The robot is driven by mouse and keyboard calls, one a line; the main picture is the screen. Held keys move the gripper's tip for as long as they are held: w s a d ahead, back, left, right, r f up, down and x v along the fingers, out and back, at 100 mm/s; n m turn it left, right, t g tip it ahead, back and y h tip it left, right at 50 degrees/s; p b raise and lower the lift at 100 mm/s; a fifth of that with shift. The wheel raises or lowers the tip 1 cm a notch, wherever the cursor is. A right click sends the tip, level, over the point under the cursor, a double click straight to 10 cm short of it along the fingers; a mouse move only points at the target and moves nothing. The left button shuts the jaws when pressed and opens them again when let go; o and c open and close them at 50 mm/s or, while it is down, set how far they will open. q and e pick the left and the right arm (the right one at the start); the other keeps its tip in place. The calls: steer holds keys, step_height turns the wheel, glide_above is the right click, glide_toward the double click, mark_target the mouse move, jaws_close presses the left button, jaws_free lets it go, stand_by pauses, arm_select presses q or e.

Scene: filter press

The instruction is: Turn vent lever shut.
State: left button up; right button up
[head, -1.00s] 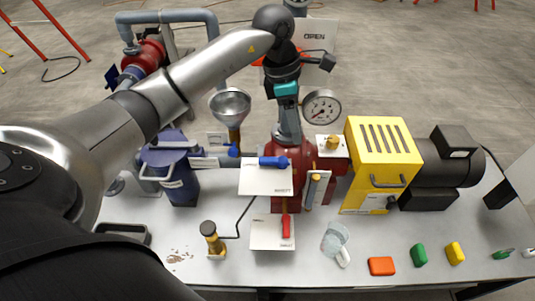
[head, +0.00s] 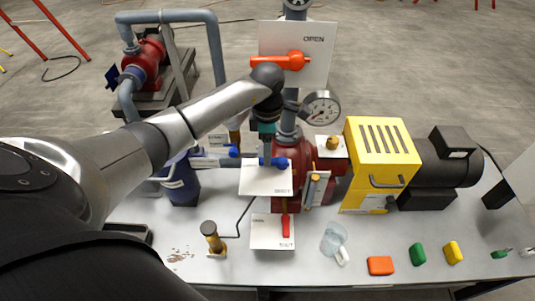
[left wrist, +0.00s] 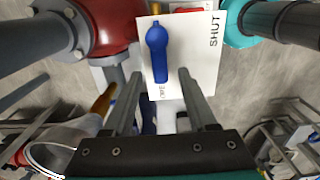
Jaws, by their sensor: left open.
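A blue lever (head: 276,163) lies across a white plate (head: 262,182) in front of the red pump body (head: 290,150). In the left wrist view the blue lever (left wrist: 156,48) sits on its plate (left wrist: 203,58), which reads SHUT at one side and a partly hidden OPEN at the other. The handle end points towards the OPEN side. My left gripper (head: 267,158) is open, just over the blue lever. In the left wrist view its fingers (left wrist: 160,80) stand either side of the handle's line. I cannot read a vent label. My right gripper is not in view.
An orange lever (head: 282,62) with an OPEN plate stands behind. A red lever (head: 286,226) is on a lower plate. A gauge (head: 321,108) and yellow guard (head: 382,152) stand to the right. A glass mug (head: 335,240) and several coloured pieces lie in front.

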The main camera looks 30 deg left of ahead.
arm_select(q)
steer(key=shift+f, duration=1.25)
jaws_close()
